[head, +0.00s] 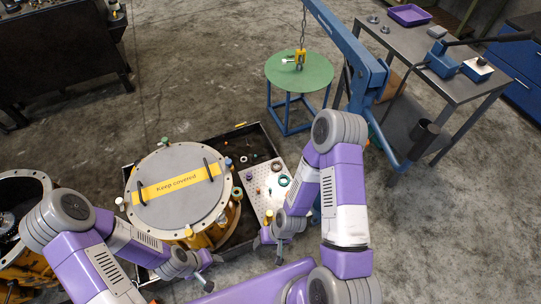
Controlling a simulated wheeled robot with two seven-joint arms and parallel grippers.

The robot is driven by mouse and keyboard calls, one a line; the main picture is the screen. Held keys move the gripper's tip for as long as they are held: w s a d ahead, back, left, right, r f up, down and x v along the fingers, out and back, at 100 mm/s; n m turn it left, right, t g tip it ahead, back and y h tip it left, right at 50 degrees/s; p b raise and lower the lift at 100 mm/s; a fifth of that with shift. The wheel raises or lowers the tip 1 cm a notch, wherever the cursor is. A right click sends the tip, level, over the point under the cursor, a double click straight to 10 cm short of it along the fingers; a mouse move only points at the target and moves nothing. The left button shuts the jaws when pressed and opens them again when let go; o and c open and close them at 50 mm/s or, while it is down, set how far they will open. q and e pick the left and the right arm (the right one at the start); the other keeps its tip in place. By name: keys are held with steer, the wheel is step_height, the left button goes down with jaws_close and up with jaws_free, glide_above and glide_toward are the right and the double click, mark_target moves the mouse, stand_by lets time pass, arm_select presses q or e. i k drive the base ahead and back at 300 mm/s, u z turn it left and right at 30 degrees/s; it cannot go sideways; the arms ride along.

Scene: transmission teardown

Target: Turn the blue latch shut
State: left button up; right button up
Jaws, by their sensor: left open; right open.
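A round grey cover (178,213) with a yellow "Keep covered" band (176,182) and two dark handles lies on the yellow housing. Small coloured pieces stand around its rim. A small blue piece (228,162) at the right rim may be the blue latch, but it is too small to tell how it is turned. My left gripper (212,273) is open and empty, in front of the housing at its lower right. My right gripper (272,248) is open and empty, right of the housing and near the front of the light perforated plate. Both are apart from the blue piece.
The housing stands in a dark tray (253,128). The perforated plate (257,205) holds small rings and parts. Another open yellow housing (12,190) is at the left. A blue hoist (350,45) hangs its yellow hook (300,57) over a green round table (315,72). A grey workbench (455,85) is at right.

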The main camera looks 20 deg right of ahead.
mark_target(228, 161)
steer(key=u, duration=2)
steer(key=k, duration=0.95)
steer(key=z, duration=1.05)
steer(key=i, duration=1)
